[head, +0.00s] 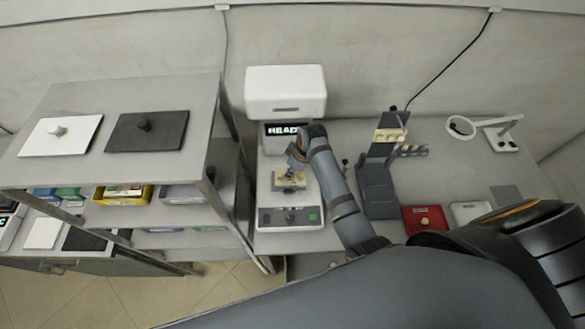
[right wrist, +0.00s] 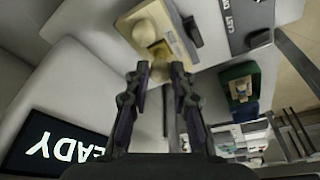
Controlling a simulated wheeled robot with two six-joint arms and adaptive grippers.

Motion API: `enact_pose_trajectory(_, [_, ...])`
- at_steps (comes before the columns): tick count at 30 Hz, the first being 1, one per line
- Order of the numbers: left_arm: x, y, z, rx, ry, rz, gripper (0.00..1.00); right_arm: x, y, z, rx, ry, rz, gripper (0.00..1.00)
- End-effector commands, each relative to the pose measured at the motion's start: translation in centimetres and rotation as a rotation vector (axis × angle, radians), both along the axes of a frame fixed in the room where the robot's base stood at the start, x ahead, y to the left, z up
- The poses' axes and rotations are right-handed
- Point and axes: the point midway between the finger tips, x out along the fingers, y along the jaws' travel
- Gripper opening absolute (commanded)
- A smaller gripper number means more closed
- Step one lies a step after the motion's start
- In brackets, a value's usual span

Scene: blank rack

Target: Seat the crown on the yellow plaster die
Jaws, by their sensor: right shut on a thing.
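My right gripper (head: 296,163) reaches over the platform of a white machine with a lit screen. In the right wrist view its fingertips (right wrist: 160,74) are close together on a small pale piece, the crown (right wrist: 160,71), mostly hidden between them. Just beyond the tips is the yellow plaster die (right wrist: 170,28), a pale yellow block with a rounded pale lump on it. In the head view the die (head: 290,183) sits on the machine's platform below the gripper. I cannot tell whether the crown touches the die. My left gripper is not in view.
The white machine (head: 286,90) stands behind the die. A metal rack (head: 90,160) with boards and bins is at left. To the right are a dark stand (head: 377,185), a red box (head: 425,219), a white box (head: 471,213) and a ring lamp (head: 461,127).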

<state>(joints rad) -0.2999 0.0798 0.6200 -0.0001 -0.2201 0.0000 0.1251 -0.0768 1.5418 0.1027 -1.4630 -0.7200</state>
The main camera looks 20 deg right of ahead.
Motion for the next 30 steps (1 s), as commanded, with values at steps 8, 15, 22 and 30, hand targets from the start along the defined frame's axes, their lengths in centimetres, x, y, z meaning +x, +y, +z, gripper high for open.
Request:
enact_pose_trajectory(8, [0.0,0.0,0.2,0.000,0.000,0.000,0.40,0.0,0.0,0.0,0.000,0.000,0.000,0.11])
enact_pose_trajectory(15, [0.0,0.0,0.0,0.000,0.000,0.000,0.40,0.0,0.0,-0.3,0.000,0.000,0.000,0.11])
enact_pose_trajectory(22, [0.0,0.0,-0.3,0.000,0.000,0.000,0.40,0.0,0.0,-0.9,0.000,0.000,0.000,0.11])
enact_pose_trajectory(30, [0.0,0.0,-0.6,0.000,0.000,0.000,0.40,0.0,0.0,-1.6,0.000,0.000,0.000,0.11])
